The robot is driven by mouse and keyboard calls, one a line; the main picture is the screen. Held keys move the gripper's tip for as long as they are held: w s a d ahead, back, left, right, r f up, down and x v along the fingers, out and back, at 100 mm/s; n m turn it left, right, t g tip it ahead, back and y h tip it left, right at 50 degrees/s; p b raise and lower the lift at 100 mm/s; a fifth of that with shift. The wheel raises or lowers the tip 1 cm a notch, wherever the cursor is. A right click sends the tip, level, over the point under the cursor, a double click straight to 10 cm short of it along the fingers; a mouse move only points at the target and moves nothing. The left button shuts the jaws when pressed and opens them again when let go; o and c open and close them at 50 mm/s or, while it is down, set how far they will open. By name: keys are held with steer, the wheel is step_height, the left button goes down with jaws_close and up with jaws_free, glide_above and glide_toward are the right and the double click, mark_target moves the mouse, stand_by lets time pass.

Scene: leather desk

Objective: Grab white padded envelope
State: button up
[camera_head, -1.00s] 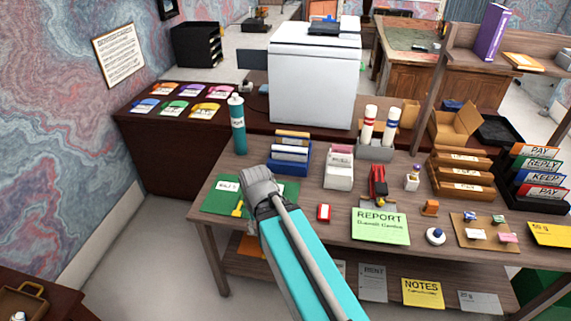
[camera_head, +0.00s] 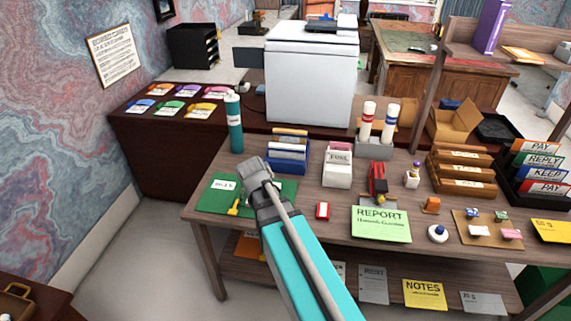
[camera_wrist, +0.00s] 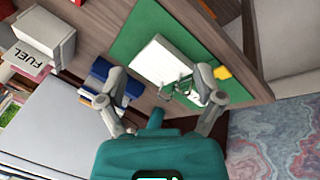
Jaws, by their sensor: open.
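A flat white piece (camera_head: 224,184), which looks like the white padded envelope, lies on the green mat (camera_head: 256,205) at the left end of the wooden desk. Dark marks show on its face in the head view. It also shows in the wrist view (camera_wrist: 158,60), between and beyond my fingers. My gripper (camera_head: 252,166) is over the mat's far part, to the right of the white piece. In the wrist view my gripper (camera_wrist: 160,90) has its fingers spread, with nothing held between them.
A yellow tool (camera_head: 234,207) lies on the mat near the white piece. A blue file box (camera_head: 287,158) and a teal bottle (camera_head: 235,125) stand behind the mat. A white card box (camera_head: 337,170) and a red item (camera_head: 323,211) are to the right.

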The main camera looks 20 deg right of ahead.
steer(key=w+d+n+t+h+b, duration=0.3)
steer(key=w+d+b, duration=0.2)
steer(key=w, duration=0.6)
steer(key=w+d+f+n+t+h+b, duration=0.1)
steer(key=w+d+n+t+h+b, duration=0.2)
steer(key=w, duration=0.9)
steer(key=d+n+t+b, duration=0.1)
steer(key=d+b, duration=0.1)
steer(key=d, duration=0.1)
steer(key=shift+d+n+b, duration=0.15)
steer(key=shift+n+b, duration=0.15)
steer(key=shift+b, duration=0.05)
steer(key=shift+f, duration=0.1)
steer(key=b, duration=0.3)
glide_toward(285, 148)
steer(key=x, duration=0.3)
steer(key=shift+x, duration=0.95)
steer(key=shift+s, duration=0.1)
